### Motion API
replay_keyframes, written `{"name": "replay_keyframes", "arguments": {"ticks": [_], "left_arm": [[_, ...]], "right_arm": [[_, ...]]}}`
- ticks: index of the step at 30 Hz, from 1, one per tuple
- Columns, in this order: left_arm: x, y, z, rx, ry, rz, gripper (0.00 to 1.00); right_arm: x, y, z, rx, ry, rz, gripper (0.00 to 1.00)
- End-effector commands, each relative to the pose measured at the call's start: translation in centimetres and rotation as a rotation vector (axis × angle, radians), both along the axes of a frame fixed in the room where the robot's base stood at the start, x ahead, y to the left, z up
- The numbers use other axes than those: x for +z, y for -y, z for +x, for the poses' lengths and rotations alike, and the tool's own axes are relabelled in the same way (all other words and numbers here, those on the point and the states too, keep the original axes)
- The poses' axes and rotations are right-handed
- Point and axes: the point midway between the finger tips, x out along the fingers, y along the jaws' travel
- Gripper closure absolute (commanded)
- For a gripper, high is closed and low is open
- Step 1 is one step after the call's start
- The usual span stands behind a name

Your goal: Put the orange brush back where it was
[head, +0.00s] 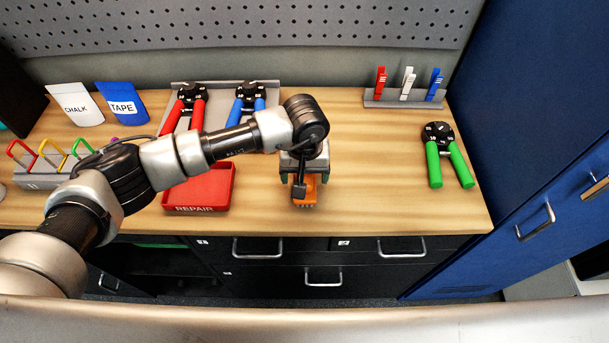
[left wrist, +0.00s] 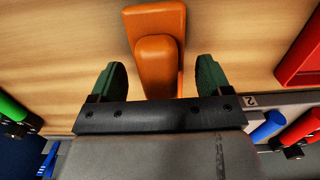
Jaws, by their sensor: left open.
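The orange brush (head: 306,190) lies on the wooden bench top (head: 380,190), near its front edge and right of the red tray. My left gripper (head: 303,172) is over the brush and partly covers it in the head view. In the left wrist view the orange brush (left wrist: 155,17) reaches in between the two green fingers of my left gripper (left wrist: 157,80). The fingers are open, with a gap on each side of the brush. My right gripper is not in view.
A red REPAIR tray (head: 228,197) is left of the brush. Behind are a grey holder (head: 275,97) with red- and blue-handled tools and a rack (head: 385,103) with red, white and blue pieces. A green-handled tool (head: 436,165) lies right. Bench between is clear.

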Motion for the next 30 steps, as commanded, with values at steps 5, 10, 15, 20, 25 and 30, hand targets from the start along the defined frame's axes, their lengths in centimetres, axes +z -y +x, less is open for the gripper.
{"name": "replay_keyframes", "arguments": {"ticks": [5, 10, 15, 20, 25, 30], "left_arm": [[3.5, -0.1, 0.1, -0.003, 0.007, 0.000, 0.22], [7.1, 0.0, 0.1, -0.002, 0.005, -0.001, 0.22], [9.6, 0.0, 0.0, -0.001, 0.002, 0.000, 0.22], [10.5, 0.0, 0.0, -0.001, 0.000, 0.000, 0.22], [10.6, 0.0, -0.1, -0.001, -0.001, 0.000, 0.22], [10.6, 0.0, 0.0, -0.001, -0.001, 0.000, 0.22]], "right_arm": [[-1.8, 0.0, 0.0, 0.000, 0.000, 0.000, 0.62], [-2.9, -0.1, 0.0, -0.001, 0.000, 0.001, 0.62], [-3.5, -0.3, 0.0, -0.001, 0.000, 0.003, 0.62], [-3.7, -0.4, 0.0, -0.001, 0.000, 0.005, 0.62], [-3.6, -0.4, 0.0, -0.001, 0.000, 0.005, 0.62], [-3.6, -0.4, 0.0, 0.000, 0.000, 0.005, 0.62]]}}
